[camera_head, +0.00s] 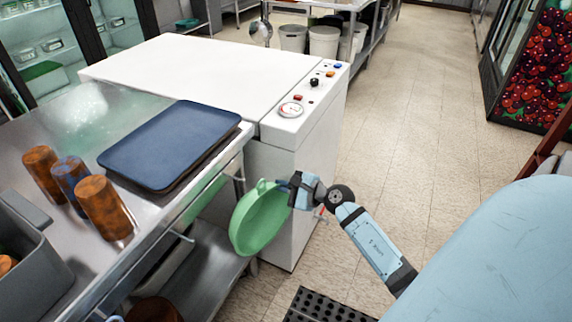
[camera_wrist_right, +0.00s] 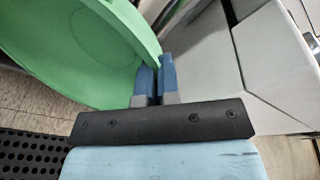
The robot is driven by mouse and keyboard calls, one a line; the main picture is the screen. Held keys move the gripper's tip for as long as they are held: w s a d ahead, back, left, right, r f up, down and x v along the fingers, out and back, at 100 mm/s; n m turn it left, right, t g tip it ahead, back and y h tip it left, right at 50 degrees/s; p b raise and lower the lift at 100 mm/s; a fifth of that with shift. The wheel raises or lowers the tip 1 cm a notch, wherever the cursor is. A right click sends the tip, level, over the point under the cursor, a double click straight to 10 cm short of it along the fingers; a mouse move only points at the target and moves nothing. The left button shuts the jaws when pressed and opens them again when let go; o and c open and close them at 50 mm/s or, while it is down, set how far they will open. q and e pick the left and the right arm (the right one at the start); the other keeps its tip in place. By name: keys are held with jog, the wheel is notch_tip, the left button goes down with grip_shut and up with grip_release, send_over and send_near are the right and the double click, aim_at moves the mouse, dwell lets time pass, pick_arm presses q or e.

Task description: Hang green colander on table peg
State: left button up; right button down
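The green colander (camera_head: 262,222) hangs tilted in the air just off the right side of the metal table (camera_head: 150,243), its rim near the table edge. My right gripper (camera_head: 287,190) is shut on its rim, on the side away from the table. In the right wrist view, the colander (camera_wrist_right: 70,45) fills the upper left, and the blue fingertips of my right gripper (camera_wrist_right: 156,77) pinch its rim. A thin metal peg (camera_head: 181,237) sticks out from the table edge, left of the colander and apart from it. My left gripper is not in view.
A blue tray (camera_head: 170,145) and several brown and blue tumblers (camera_head: 103,207) stand on the table, with a grey bin (camera_head: 25,250) at left. A white machine (camera_head: 200,70) stands behind. A black perforated mat (camera_head: 325,305) lies on the floor. The floor at right is open.

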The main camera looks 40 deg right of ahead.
jog(key=shift+w+a, duration=0.2)
jog(key=shift+w, duration=0.3)
jog(key=shift+x, duration=1.55)
jog(key=shift+w+a, duration=0.3)
jog(key=shift+w, duration=0.3)
jog(key=shift+w+a, duration=0.3)
jog(key=shift+w, duration=0.25)
jog(key=shift+w+a+f+b, duration=0.15)
jog(key=shift+w+f+b, duration=0.1)
jog(key=shift+w+b, duration=0.05)
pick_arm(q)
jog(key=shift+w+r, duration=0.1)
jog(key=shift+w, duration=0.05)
pick_arm(e)
jog(key=shift+w+f, duration=0.2)
jog(key=c, duration=1.3)
grip_release()
